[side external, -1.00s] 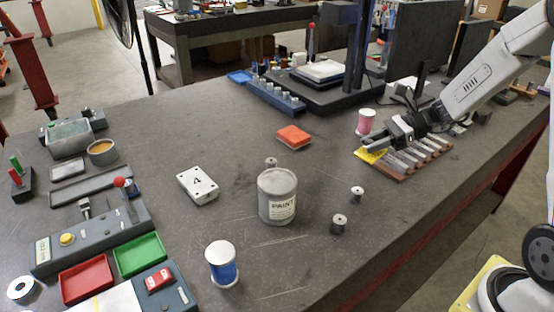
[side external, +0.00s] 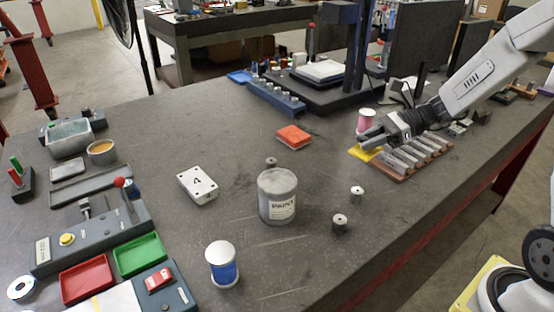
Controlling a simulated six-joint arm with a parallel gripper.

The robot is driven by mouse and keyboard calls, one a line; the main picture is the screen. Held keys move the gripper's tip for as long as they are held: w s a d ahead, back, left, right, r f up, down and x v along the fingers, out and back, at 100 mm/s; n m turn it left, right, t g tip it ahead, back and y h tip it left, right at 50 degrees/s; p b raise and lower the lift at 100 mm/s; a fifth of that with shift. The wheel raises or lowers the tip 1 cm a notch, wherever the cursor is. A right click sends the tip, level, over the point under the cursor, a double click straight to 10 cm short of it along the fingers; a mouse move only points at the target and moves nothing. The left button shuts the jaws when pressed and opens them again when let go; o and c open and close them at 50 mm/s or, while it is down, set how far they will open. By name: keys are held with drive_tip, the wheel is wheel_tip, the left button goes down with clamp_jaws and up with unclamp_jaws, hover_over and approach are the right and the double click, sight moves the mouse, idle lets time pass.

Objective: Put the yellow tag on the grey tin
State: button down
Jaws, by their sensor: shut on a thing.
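The grey tin (side external: 277,184), with a white label reading PAINT, stands upright near the middle of the bench with its lid bare. The yellow tag (side external: 364,153) is a flat piece at the left end of the brown rack. My gripper (side external: 368,143) is at the tag, behind and to the right of the tin, and is shut on it. The fingertips partly cover the tag's upper edge. I cannot tell whether the tag touches the rack or bench.
The brown rack (side external: 400,176) holds several grey bars. A pink spool (side external: 365,120) stands just behind my gripper. An orange block (side external: 293,136) and small metal cylinders (side external: 356,193) lie around the tin. A white block (side external: 198,185) is left of it.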

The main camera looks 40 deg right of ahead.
drive_tip(key=s+a+r, duration=0.3)
drive_tip(key=a+r, duration=0.1)
drive_tip(key=a, duration=0.3)
drive_tip(key=s+a+r+m+t+h, duration=0.1)
drive_tip(key=s+a+r, duration=0.2)
drive_tip(key=a+r, duration=0.2)
drive_tip(key=shift+a+m+t, duration=0.3)
drive_tip(key=shift+a, duration=1.1)
drive_tip(key=shift+w+f, duration=0.1)
drive_tip(key=shift+w, duration=0.05)
hover_over(282, 179)
drive_tip(key=s, duration=0.1)
wheel_tip(282, 179, down, 8)
drive_tip(key=shift+s+d+r, duration=0.1)
drive_tip(key=shift+d, duration=0.05)
drive_tip(key=shift+w+f, duration=0.65)
drive_tip(key=shift+f, duration=0.05)
